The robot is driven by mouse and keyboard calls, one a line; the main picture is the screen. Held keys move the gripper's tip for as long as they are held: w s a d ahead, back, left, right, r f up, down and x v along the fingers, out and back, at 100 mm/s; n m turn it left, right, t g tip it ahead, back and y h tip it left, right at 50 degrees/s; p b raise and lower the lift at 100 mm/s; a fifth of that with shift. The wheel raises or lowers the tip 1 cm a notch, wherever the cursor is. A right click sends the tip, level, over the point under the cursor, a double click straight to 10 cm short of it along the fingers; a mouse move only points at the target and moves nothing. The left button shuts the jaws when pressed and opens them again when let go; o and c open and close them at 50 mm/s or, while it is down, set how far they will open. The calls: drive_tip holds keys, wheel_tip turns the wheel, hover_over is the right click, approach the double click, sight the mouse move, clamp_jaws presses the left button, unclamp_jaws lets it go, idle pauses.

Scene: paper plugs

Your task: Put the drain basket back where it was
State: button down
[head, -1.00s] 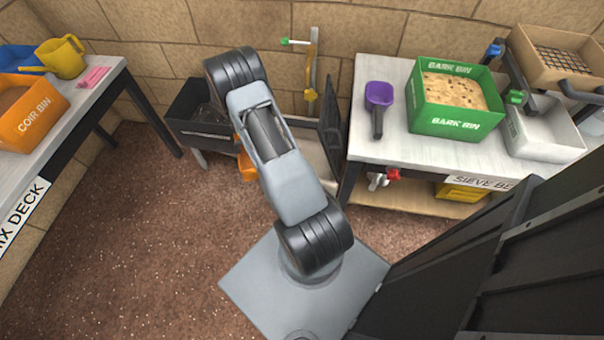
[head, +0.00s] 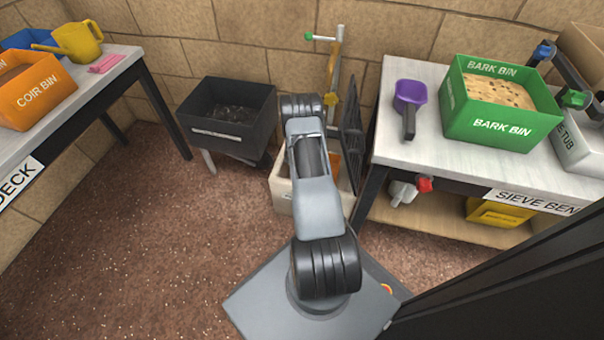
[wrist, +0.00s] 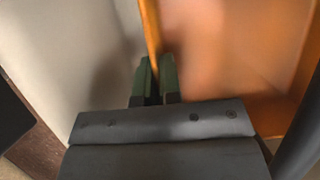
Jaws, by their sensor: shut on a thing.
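The orange drain basket (wrist: 225,50) fills much of the right side of the wrist view. My gripper (wrist: 155,78), with green fingertips, is shut on its thin upright wall. In the head view a small orange part of the basket (head: 335,165) shows just right of my arm, within the outline of the cream sink (head: 282,192). My arm hides the gripper and most of the basket there. The sink's pale surface (wrist: 80,50) lies left of the basket in the wrist view. I cannot tell whether the basket touches the sink's bottom.
A dark upright panel (head: 352,130) stands at the sink's right, beside the sieve bench (head: 400,160). A black bin (head: 232,115) stands to the left. A post with a green-handled tap (head: 330,60) rises behind. The floor (head: 150,240) at front left is clear.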

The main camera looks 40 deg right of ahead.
drive_tip(key=shift+f+b, duration=1.2)
drive_tip(key=shift+f, duration=0.85)
drive_tip(key=shift+f, duration=0.15)
drive_tip(key=c, duration=1.3)
unclamp_jaws()
